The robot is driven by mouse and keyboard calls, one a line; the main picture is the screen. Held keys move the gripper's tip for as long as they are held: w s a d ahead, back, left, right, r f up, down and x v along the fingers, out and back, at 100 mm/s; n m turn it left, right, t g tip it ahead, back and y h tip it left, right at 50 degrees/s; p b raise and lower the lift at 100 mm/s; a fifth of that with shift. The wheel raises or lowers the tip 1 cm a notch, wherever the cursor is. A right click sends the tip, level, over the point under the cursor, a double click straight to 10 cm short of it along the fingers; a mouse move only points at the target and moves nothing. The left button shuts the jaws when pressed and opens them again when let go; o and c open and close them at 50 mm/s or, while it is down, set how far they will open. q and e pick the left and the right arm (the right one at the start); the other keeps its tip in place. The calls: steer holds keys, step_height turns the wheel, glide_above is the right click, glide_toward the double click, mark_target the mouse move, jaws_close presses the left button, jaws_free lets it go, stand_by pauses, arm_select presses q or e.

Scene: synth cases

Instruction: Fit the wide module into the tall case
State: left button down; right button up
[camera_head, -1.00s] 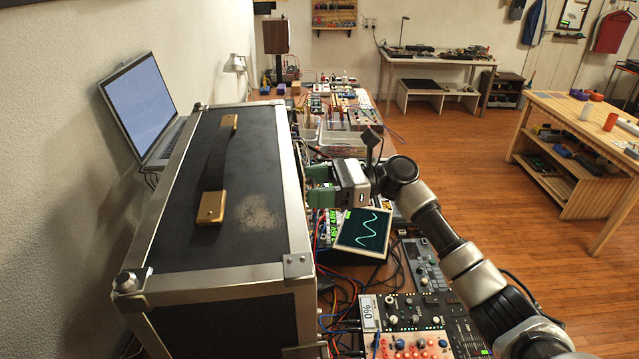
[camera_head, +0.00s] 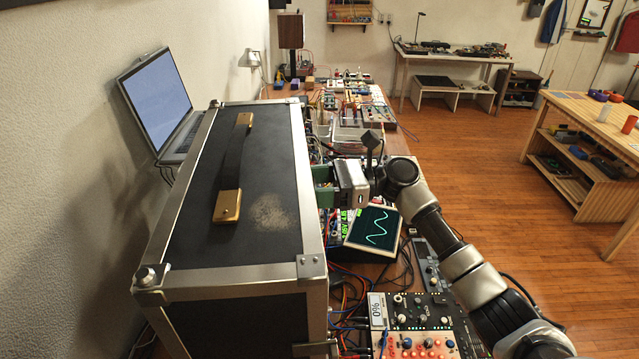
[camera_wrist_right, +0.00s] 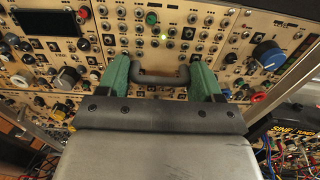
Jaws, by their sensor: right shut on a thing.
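The tall case (camera_head: 215,200) is a big black box with metal edges and a strap handle on top, at the left of the head view. Its open side faces right and is hidden there. My right gripper (camera_head: 322,188) is at that side. In the right wrist view my right gripper (camera_wrist_right: 160,74) has its green fingers shut on a grey handle (camera_wrist_right: 160,78). The handle stands on a cream panel with jacks and knobs, which I take to be the wide module (camera_wrist_right: 165,45). Its outer edges and its depth in the case are unclear. My left gripper is not in view.
A scope screen (camera_head: 373,228) stands on the bench beside my right arm. A control box with knobs (camera_head: 425,347) and many loose cables lie in front. Other cream panels with a dark display (camera_wrist_right: 45,22) flank the held one. A laptop (camera_head: 155,100) stands behind the case.

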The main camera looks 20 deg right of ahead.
steer(key=shift+a, duration=0.15)
steer(key=o, duration=1.1)
steer(key=shift+d+f, duration=0.1)
steer(key=shift+d, duration=0.1)
steer(key=s+d+b, duration=0.1)
steer(key=d+b, duration=0.3)
steer(key=d, duration=0.6)
steer(key=shift+s+d, duration=0.15)
steer(key=shift+s, duration=0.1)
